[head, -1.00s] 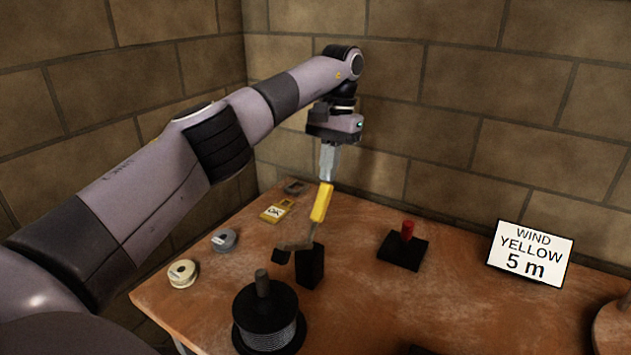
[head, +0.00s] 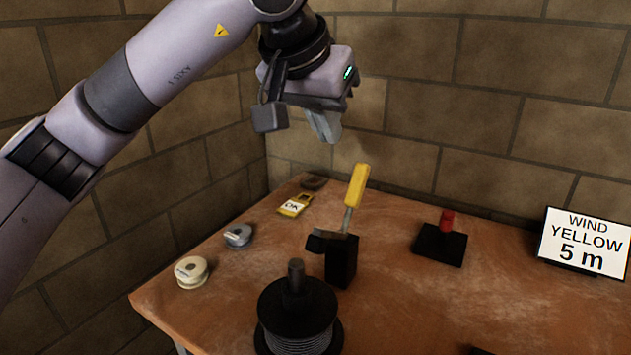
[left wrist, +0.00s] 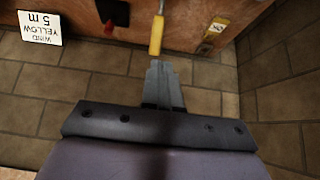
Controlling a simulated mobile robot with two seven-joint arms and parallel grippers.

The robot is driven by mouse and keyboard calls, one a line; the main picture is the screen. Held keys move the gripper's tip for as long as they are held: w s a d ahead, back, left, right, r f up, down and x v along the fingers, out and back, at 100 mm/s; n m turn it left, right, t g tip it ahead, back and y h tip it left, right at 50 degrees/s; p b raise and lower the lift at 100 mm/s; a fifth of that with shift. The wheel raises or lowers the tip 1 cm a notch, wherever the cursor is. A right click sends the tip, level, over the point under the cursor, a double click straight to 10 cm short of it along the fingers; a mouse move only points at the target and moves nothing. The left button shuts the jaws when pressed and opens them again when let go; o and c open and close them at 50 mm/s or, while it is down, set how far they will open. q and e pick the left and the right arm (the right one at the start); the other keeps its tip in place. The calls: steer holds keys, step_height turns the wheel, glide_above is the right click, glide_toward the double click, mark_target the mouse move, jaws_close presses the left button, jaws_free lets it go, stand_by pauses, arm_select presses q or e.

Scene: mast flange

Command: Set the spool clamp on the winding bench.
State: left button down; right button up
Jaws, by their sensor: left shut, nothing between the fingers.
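The spool clamp stands on the bench as a black post (head: 342,262) with a metal arm and a yellow handle (head: 356,185) that points up and leans slightly right. The arm's black pad end (head: 322,236) lies left of the post, apart from the spool. The black spool (head: 298,318) of grey wire stands in front, with a dark spindle on top. My left gripper (head: 326,126) is shut and empty, above and left of the handle. In the left wrist view the handle (left wrist: 157,36) shows just beyond the closed fingertips (left wrist: 160,68). My right gripper is out of view.
On the wooden bench (head: 400,300), a white reel (head: 191,272), a grey reel (head: 238,236) and a yellow OK tag (head: 294,206) lie left. A black base with a red knob (head: 446,221) stands right of the clamp. A sign (head: 583,243) reads WIND YELLOW 5 m.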

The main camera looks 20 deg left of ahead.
mark_target(355, 180)
arm_select(q)
steer(key=x, duration=0.8)
steer(key=p+x, duration=0.1)
steer(key=x, duration=0.3)
steer(key=shift+w+d, duration=0.2)
steer(key=shift+d, duration=0.15)
steer(key=shift+w+f, duration=0.15)
steer(key=shift+w, duration=0.1)
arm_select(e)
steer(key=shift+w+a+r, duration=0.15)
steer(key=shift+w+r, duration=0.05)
arm_select(q)
steer(key=shift+w, duration=0.15)
